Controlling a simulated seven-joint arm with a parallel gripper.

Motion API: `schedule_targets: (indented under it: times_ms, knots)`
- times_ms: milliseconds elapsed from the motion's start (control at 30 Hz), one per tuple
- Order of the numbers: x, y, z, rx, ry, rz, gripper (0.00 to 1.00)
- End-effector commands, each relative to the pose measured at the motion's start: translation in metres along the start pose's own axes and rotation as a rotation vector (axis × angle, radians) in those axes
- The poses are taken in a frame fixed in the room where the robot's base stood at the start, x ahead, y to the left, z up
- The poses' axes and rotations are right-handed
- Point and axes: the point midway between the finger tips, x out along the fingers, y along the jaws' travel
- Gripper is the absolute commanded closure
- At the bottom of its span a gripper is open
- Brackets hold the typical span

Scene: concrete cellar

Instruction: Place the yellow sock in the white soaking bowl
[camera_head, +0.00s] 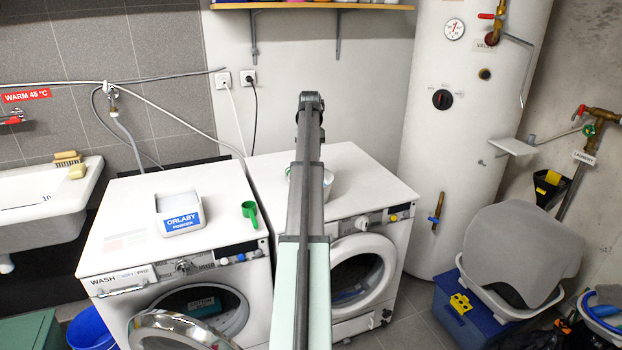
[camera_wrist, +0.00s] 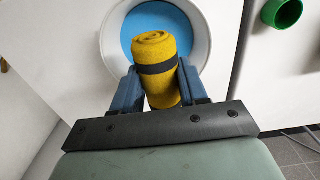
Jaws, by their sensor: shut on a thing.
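The yellow sock (camera_wrist: 157,50), rolled up with a dark band around it, is between the two blue fingers of my gripper (camera_wrist: 160,88) in the wrist view. The gripper is shut on it. Beyond the sock in that view is the white soaking bowl (camera_wrist: 110,52), round, with blue inside (camera_wrist: 135,22). The sock overlaps the bowl's opening in the picture; its height above the bowl is hard to tell. In the head view my arm hides the sock and most of the bowl; a bit of the bowl (camera_head: 328,180) shows on the right machine's top.
The bowl's machine (camera_head: 375,190) stands beside another washer (camera_head: 125,215) with an open door. On that washer are an Orlaby powder box (camera_head: 180,213) and a green scoop (camera_head: 250,213), also in the wrist view (camera_wrist: 283,12). A white boiler (camera_head: 440,150) stands at the right.

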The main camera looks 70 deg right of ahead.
Motion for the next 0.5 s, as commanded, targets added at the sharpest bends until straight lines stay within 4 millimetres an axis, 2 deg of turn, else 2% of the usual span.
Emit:
schedule_targets:
  times_ms: [167, 400, 500]
  knots:
    - [0.015, 0.000, 0.000, 0.014, 0.000, 0.000, 0.86]
    - [0.053, 0.000, 0.000, 0.013, -0.001, 0.000, 0.86]
    - [0.062, 0.000, 0.000, 0.013, -0.001, 0.000, 0.86]
